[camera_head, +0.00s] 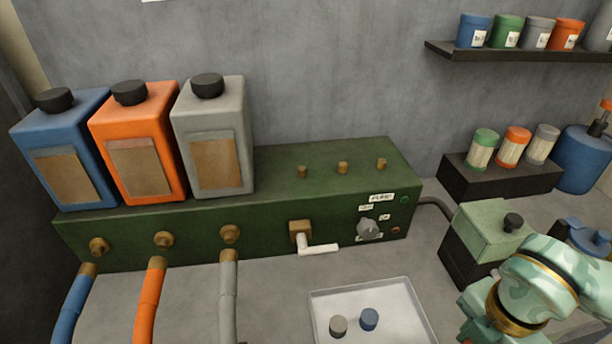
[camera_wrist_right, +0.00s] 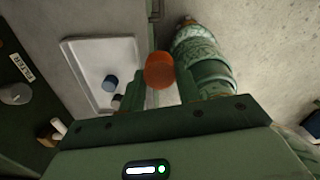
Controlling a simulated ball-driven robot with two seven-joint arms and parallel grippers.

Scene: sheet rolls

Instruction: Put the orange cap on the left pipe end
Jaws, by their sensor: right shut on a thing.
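My right gripper (camera_wrist_right: 160,88) is shut on the orange cap (camera_wrist_right: 158,70), which shows between its fingertips in the right wrist view. In the head view my right arm is at the lower right, and the cap cannot be made out there. Three short brass pipe ends stand in a row on top of the green box; the left pipe end (camera_head: 302,172) is bare, as are the middle (camera_head: 342,167) and right (camera_head: 381,163) ones. My right gripper is right of and nearer than these ends. My left gripper is not in view.
A white tray (camera_head: 426,327) with a grey cap (camera_head: 338,326) and a blue cap (camera_head: 369,319) lies before the green box (camera_head: 275,200). A white-handled valve (camera_head: 318,248) sticks out in front. Three bottles stand at left; a pale green box (camera_head: 490,230) stands by my right arm.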

